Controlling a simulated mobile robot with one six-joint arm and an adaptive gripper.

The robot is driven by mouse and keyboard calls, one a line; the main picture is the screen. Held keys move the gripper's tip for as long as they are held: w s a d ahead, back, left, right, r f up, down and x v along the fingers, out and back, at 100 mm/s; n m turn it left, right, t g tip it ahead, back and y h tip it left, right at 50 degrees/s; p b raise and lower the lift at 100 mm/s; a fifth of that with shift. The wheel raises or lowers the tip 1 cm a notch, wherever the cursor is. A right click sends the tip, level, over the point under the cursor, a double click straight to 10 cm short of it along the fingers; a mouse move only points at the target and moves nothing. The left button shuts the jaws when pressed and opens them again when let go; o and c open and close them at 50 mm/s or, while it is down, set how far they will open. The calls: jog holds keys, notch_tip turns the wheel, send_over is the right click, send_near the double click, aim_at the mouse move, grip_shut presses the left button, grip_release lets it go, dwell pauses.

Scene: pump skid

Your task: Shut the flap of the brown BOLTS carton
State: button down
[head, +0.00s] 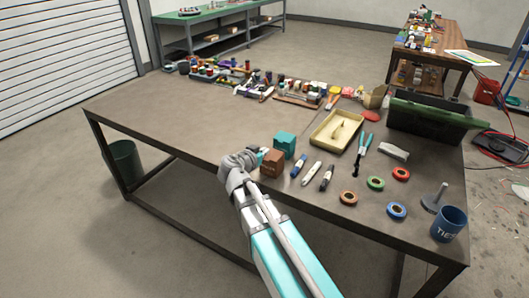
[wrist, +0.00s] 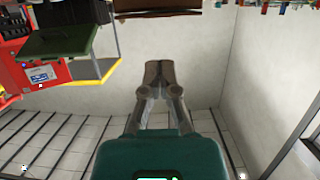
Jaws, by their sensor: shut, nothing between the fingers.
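The small brown carton (head: 272,163) stands near the front edge of the workbench in the head view. A teal carton (head: 285,143) stands just behind it. The brown carton's flap and lettering are too small to make out. My arm's wrist is just left of the brown carton, and my fingers are hidden there. In the wrist view my gripper (wrist: 160,72) is shut and empty, its fingertips together against a pale wall. I cannot tell whether it touches the carton. A brown shape (wrist: 157,7) at the top edge of the wrist view is cut off and not identifiable.
Markers (head: 312,173) lie right of the brown carton, and a cream tray (head: 314,143) is behind them. Tape rolls (head: 397,210), a blue cup (head: 449,224) and a dark green toolbox (head: 398,118) are farther right. The bench's left part (head: 160,115) is clear.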

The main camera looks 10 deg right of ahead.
jog(key=s+a+f+b, duration=0.3)
jog(key=s+a, duration=0.3)
jog(key=s, duration=0.1)
jog(key=shift+s+f+b, duration=0.15)
jog(key=shift+f+b, duration=0.05)
jog(key=shift+b, duration=0.2)
dwell(0.4)
jog(key=s+d+f+n+g+y, duration=0.85)
jog(key=s+d+f+g, duration=0.25)
jog(key=s+d+f, duration=0.15)
notch_tip(320, 180, up, 13)
jog(key=a+p, duration=0.1)
jog(key=p, duration=1.2)
jog(key=shift+f+y, duration=0.2)
jog(key=shift+y, duration=0.25)
jog(key=shift+m, duration=0.25)
